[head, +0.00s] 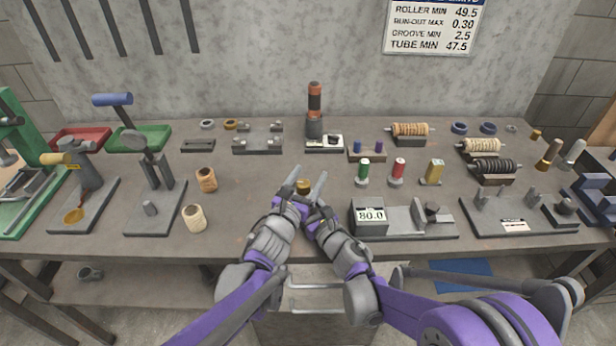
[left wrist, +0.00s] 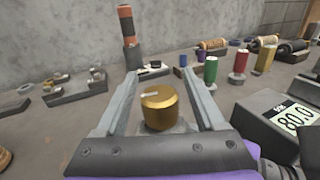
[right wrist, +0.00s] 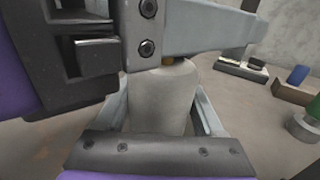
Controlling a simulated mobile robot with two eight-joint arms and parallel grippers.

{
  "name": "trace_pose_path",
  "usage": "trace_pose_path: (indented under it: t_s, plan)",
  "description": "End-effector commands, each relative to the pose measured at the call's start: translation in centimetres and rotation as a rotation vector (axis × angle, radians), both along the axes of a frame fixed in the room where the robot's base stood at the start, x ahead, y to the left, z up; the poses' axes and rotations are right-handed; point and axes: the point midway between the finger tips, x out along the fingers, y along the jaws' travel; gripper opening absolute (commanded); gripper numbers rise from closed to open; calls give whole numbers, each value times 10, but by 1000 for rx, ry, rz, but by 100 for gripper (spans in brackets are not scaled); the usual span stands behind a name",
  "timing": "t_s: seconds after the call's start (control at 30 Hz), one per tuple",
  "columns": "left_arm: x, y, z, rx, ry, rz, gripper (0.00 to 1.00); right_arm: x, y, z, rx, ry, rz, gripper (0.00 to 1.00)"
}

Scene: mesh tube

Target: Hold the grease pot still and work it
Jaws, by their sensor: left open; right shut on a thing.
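The grease pot stands on the bench in front of me, with a brass cap (head: 303,187) on top. The cap also shows in the left wrist view (left wrist: 159,108), with a pale mark on its top. My left gripper (head: 306,178) is open, its fingers on either side of the cap with gaps between. In the right wrist view the pot's pale grey body (right wrist: 163,100) is between the fingers of my right gripper (right wrist: 165,112), which is shut on it. The left gripper hides most of the cap there, and the grippers hide the pot's lower part in the head view.
A gauge block reading 80.0 (head: 370,215) stands close to the right. Tan rolls (head: 194,218) stand to the left. An orange-black column (head: 314,105) stands behind. Bench just left of the grippers is clear.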

Motion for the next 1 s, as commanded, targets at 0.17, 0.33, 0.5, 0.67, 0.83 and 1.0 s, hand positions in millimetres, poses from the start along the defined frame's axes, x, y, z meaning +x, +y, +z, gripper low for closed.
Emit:
trace_pose_path:
  t_s: [0.17,0.33,0.5,0.67,0.83,1.0]
  plan:
    - [0,0,0,0,0,0,46,0,0,0,0,0,0,0]
    - [0,0,0,0,0,0,15,0,0,0,0,0,0,0]
    - [0,0,0,0,0,0,0,0,0,0,0,0,0,0]
    - [0,0,1,-1,-2,-3,0,0,0,0,0,0,0,0]
    - [0,0,3,-1,-14,-29,0,0,0,0,0,0,0,0]
    - [0,0,4,-3,-18,-93,0,0,0,0,-1,1,-1,0]
